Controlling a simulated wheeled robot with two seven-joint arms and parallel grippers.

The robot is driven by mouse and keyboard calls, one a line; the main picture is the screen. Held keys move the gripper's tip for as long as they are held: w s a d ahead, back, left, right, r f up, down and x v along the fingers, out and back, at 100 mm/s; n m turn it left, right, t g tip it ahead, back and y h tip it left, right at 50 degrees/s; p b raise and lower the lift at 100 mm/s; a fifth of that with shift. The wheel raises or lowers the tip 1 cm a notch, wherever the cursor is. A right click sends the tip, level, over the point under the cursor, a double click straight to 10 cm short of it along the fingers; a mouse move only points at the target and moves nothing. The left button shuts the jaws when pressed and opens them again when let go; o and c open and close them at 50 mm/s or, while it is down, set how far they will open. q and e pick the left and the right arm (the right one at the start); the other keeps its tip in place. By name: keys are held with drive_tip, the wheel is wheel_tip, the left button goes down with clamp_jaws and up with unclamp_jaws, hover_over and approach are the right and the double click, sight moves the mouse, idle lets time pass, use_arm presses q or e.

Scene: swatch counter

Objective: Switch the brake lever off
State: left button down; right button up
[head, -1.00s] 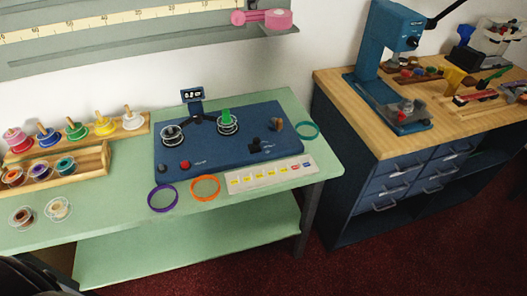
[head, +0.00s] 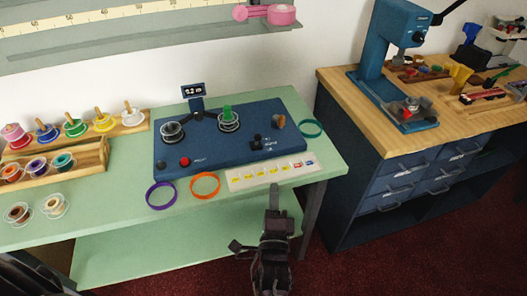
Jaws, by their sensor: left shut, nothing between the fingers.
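A blue winding machine (head: 215,150) stands on the pale green counter. A small black lever (head: 257,141) stands up from its right part, beside white lettering too small to read; it looks like the brake lever, but I cannot tell which position it is in. My left gripper (head: 274,192) is in front of the machine, below the lever in the picture, near the counter's front edge. Its fingers are shut and empty, apart from the lever. My right gripper is not in view.
A strip with yellow labels (head: 238,178), an orange ring (head: 205,195) and a purple ring (head: 161,206) lie in front of the machine. A teal ring (head: 311,138) lies to its right. Spools stand in a wooden rack (head: 100,161) at left. A wooden-topped cabinet (head: 345,112) stands right.

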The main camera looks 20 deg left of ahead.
use_arm(q)
drive_tip(key=p, duration=0.1)
approach(257, 140)
drive_tip(key=w+d, duration=0.1)
drive_tip(key=w, duration=0.1)
drive_tip(key=w+d, duration=0.2)
drive_tip(key=shift+w+d, duration=0.3)
drive_tip(key=w+a, duration=0.1)
drive_tip(key=w+a+p, duration=0.1)
drive_tip(key=shift+a+r, duration=0.35)
drive_tip(key=shift+a, duration=0.05)
drive_tip(key=shift+w+a, duration=0.25)
drive_tip(key=shift+a, duration=0.2)
